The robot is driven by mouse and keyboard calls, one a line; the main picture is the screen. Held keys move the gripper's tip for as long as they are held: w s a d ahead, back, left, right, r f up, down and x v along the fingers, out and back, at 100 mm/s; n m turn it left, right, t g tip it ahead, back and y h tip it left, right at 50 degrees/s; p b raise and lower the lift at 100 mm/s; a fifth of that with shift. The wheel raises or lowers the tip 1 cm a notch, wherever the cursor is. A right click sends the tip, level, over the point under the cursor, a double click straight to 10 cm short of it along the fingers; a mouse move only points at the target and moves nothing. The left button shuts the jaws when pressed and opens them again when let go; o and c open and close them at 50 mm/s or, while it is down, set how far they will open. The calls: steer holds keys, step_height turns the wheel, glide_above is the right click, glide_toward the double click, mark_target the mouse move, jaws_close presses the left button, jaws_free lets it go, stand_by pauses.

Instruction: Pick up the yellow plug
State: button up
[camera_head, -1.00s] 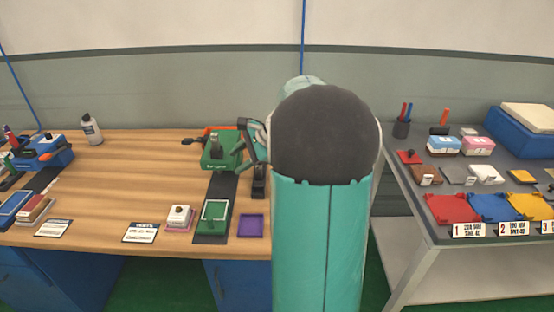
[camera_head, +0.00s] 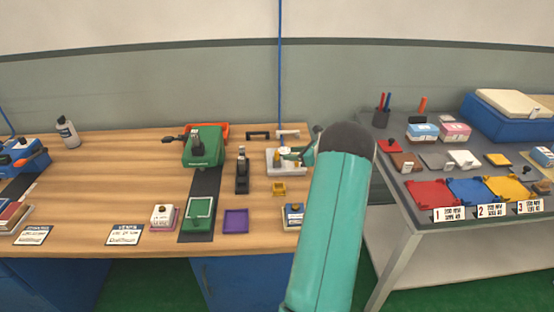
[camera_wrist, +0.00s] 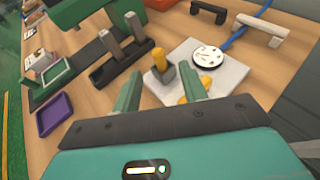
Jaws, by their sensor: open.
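In the wrist view, an upright yellow plug-like piece (camera_wrist: 159,60) stands in a small grey block (camera_wrist: 160,77) at the edge of a white plate (camera_wrist: 232,74). My gripper (camera_wrist: 160,82) is open, its two fingers apart and the grey block showing between them. I cannot tell the gap from the fingers to the plug. A second yellow piece (camera_wrist: 206,83) lies partly hidden by the right finger. In the head view, my gripper (camera_head: 298,154) is over the white plate (camera_head: 274,169). A yellow piece (camera_head: 279,188) sits on the wooden table in front of the plate.
A black stand (camera_head: 242,172) is left of the plate, with a green device (camera_head: 203,150) farther left. A purple tray (camera_head: 236,221) and a blue-and-white block (camera_head: 293,215) lie nearer the front. A white handle (camera_wrist: 262,28) stands behind the plate. A grey side table (camera_head: 400,205) is at right.

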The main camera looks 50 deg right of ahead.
mark_target(277, 153)
steer(key=x, duration=0.7)
steer(key=shift+w+a+f, duration=0.1)
steer(key=shift+w, duration=0.3)
jaws_close()
